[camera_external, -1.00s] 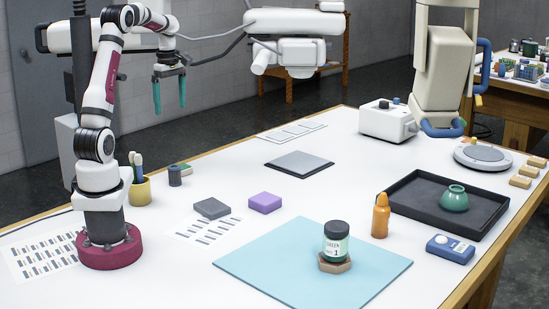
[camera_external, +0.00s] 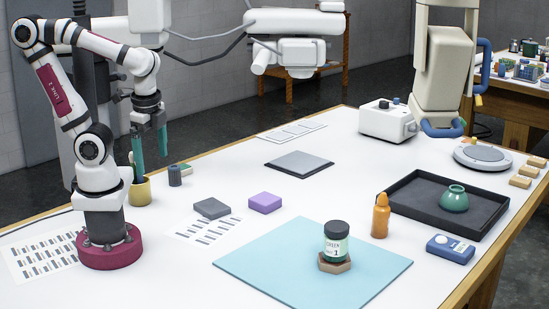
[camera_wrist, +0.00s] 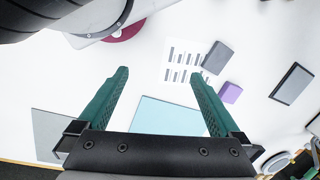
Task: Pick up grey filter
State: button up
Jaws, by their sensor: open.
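The grey filter, which I take to be the dark grey block (camera_external: 211,208), lies flat on the white table beside a purple block (camera_external: 265,203). In the wrist view the grey block (camera_wrist: 217,57) lies just right of the right fingertip, with the purple block (camera_wrist: 230,92) below it. My gripper (camera_external: 150,152) hangs above the left part of the table, pointing down, to the left of and higher than the grey block. Its two green fingers are apart with nothing between them; they also show in the wrist view (camera_wrist: 159,73).
A yellow cup (camera_external: 140,191) with pens and a small dark pot (camera_external: 175,176) stand below my gripper. A striped sheet (camera_external: 208,231) lies by the grey block. A blue mat (camera_external: 260,262) bears a labelled jar (camera_external: 336,243). A black tray (camera_external: 408,208) holds a green bowl.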

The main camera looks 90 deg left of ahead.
jog(key=shift+c, duration=1)
